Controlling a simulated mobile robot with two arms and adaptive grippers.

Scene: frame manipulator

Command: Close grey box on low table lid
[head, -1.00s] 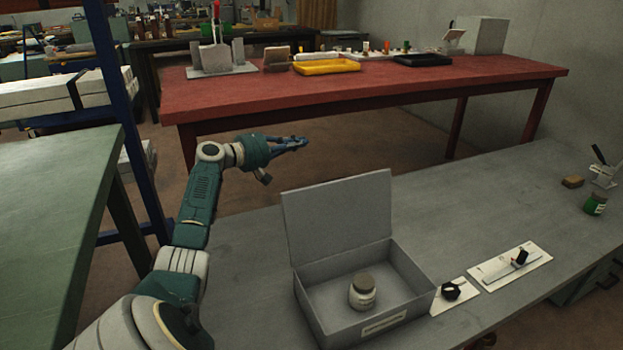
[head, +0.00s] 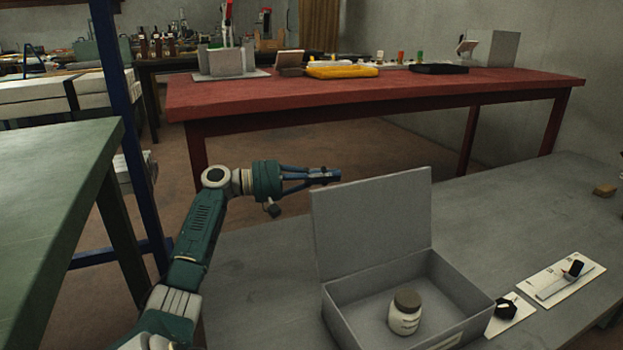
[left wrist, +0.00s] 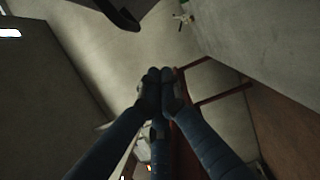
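The grey box (head: 460,290) stands on the grey low table (head: 265,280) with its lid (head: 372,222) raised, hinged at the back and leaning slightly backward. A small jar (head: 405,312) with a brownish cap is inside the box. My left gripper (head: 335,176) is behind and left of the lid's top left corner, apart from it in the picture. Its blue fingers come together at the tips, with nothing seen between them. The left wrist view also shows the fingertips (left wrist: 160,75) together. My right gripper is not in view.
White cards with small black items (head: 568,280) lie right of the box. A brown block (head: 605,190) is at the far right. A red table (head: 380,95) with trays stands behind. The grey table left of the box is clear.

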